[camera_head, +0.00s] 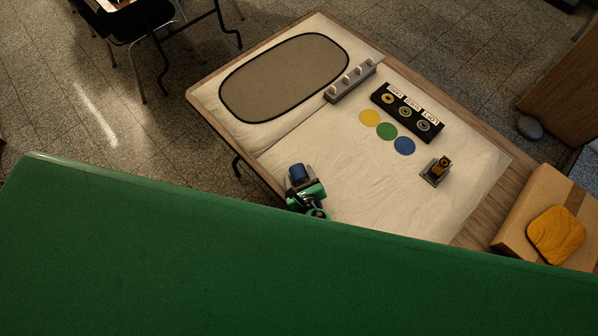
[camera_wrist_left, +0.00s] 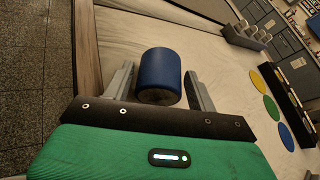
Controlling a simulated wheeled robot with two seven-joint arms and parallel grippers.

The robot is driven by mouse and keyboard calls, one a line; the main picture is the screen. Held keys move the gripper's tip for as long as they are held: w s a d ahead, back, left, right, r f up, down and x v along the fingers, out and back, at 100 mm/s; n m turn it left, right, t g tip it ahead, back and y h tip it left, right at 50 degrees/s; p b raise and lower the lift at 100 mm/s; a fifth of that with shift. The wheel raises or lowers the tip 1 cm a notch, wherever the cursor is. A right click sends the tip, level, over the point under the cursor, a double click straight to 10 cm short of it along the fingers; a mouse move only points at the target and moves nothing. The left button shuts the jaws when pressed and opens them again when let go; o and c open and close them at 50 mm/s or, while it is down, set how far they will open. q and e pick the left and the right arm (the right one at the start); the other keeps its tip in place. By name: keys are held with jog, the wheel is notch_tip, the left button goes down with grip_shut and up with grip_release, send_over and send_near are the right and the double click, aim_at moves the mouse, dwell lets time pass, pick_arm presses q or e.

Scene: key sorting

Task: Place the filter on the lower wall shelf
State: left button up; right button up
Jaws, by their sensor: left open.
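A blue cylinder (camera_head: 297,173), which I take for the filter, is at the front left edge of the cream-covered table. In the left wrist view the blue cylinder (camera_wrist_left: 160,70) shows a greyish near end. My left gripper (camera_head: 299,184) is open at the cylinder. In the wrist view the fingers of the left gripper (camera_wrist_left: 160,76) stand on either side of it, with a gap at each side. I cannot tell how deep it sits between them. My right gripper is not in view. No wall shelf can be made out.
A dark oval mat (camera_head: 284,78), a grey pegged rack (camera_head: 350,82), a black labelled holder (camera_head: 407,112), coloured discs (camera_head: 386,131) and a small stand (camera_head: 436,172) are on the table. A cardboard box (camera_head: 520,210) is at right. Bare cloth lies right of the cylinder. Green blocks the foreground.

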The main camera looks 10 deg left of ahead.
pick_arm(q)
jog(key=c, duration=0.8)
jog(key=shift+c, duration=0.2)
jog(key=shift+r, duration=0.1)
